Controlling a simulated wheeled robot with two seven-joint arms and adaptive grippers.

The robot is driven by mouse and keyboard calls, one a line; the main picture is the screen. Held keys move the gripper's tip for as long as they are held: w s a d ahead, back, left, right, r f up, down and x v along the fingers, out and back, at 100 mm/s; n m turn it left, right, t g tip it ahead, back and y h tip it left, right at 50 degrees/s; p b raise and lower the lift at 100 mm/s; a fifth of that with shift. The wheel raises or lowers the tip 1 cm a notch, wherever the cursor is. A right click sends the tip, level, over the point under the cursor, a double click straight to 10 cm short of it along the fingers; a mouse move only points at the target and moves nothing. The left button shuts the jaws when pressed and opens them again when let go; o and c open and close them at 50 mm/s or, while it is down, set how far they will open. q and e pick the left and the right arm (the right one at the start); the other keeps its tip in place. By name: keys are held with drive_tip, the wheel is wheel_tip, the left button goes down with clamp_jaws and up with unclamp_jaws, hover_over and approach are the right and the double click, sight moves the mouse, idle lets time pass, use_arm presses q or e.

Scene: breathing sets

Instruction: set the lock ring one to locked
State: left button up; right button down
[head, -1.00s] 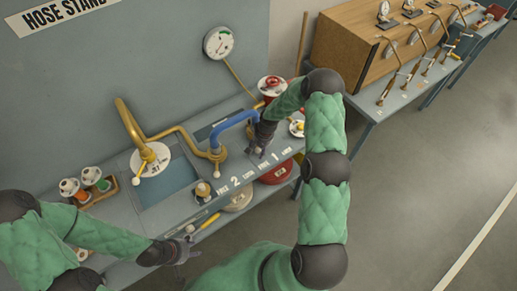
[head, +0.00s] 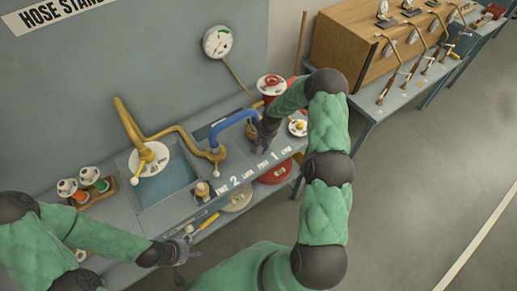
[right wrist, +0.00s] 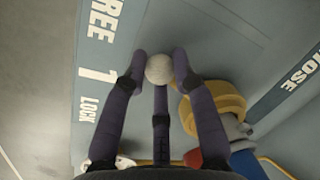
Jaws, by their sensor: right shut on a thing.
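Lock ring one shows in the right wrist view as a brass ring (right wrist: 222,104) at the base of a hose, with a pale ball knob (right wrist: 159,68) on its label side. The knob is level with the printed "1" (right wrist: 86,76), between FREE and LOCK. My right gripper (right wrist: 160,62) is shut on the knob, its fingers around it.
A small brass-based fitting (head: 202,190) and a yellow-handled tool (head: 208,222) are near the front edge. A red-topped canister (head: 271,84) stands behind my right arm. The floor at right is clear.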

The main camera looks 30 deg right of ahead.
sight(271, 148)
drive_tip(key=d+n+b, duration=0.2)
drive_tip(key=d+n+g+b, duration=0.1)
drive_tip(key=d+n+b, duration=0.1)
drive_tip(key=d+n, duration=0.1)
drive_tip(key=shift+s+f, duration=0.1)
drive_tip(key=shift+f, duration=0.1)
drive_tip(key=d+n+b, duration=0.2)
drive_tip(key=n, duration=0.1)
drive_tip(key=shift+w+d, duration=0.3)
drive_tip(key=shift+w, duration=0.1)
drive_tip(key=shift+w+d+r+n+g+b, duration=0.1)
drive_tip(key=shift+w+d+n+g+b, duration=0.15)
drive_tip(key=shift+n, duration=0.25)
drive_tip(key=shift+w+d+r+n+g+b, duration=0.1)
drive_tip(key=shift+d+n+g+b, duration=0.05)
drive_tip(key=shift+d+n+b, duration=0.3)
drive_tip(key=c, duration=1)
unclamp_jaws()
drive_tip(key=shift+r, duration=0.1)
drive_tip(key=r, duration=0.4)
drive_tip(key=d+r, duration=0.1)
drive_tip(key=r, duration=0.2)
drive_tip(key=w+d+r, duration=0.1)
drive_tip(key=r, duration=0.3)
drive_tip(key=shift+r, duration=0.3)
